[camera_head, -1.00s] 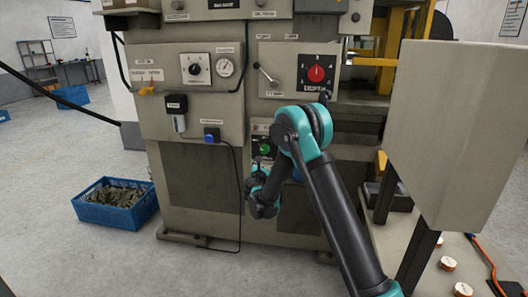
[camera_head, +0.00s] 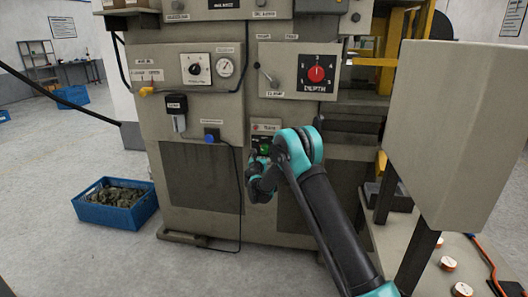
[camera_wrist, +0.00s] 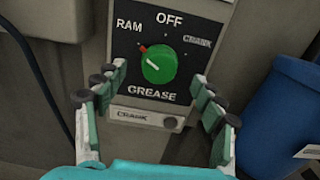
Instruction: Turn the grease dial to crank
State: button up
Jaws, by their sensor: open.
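The grease dial (camera_wrist: 159,65) is a round green knob on a black plate marked RAM, OFF, CRANK and GREASE in the wrist view. Its red-white pointer is at the knob's upper left, on the RAM side. In the head view the green dial (camera_head: 265,149) shows on the machine front, partly behind my arm. My gripper (camera_wrist: 152,88) is open, with its two fingers spread either side below the knob. Nothing is between the fingertips, and they look apart from the knob.
A small plate labelled CRANK (camera_wrist: 145,118) with a grey button sits below the dial. A blue object (camera_wrist: 280,115) stands at the right of the wrist view. A red depth dial (camera_head: 316,74) is above. A blue crate (camera_head: 117,204) stands on the floor at left.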

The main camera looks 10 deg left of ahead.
aim_at(264, 150)
jog(key=shift+w+d, duration=0.1)
jog(key=shift+w, duration=2.35)
jog(key=c, duration=1.1)
jog(key=shift+c, duration=0.3)
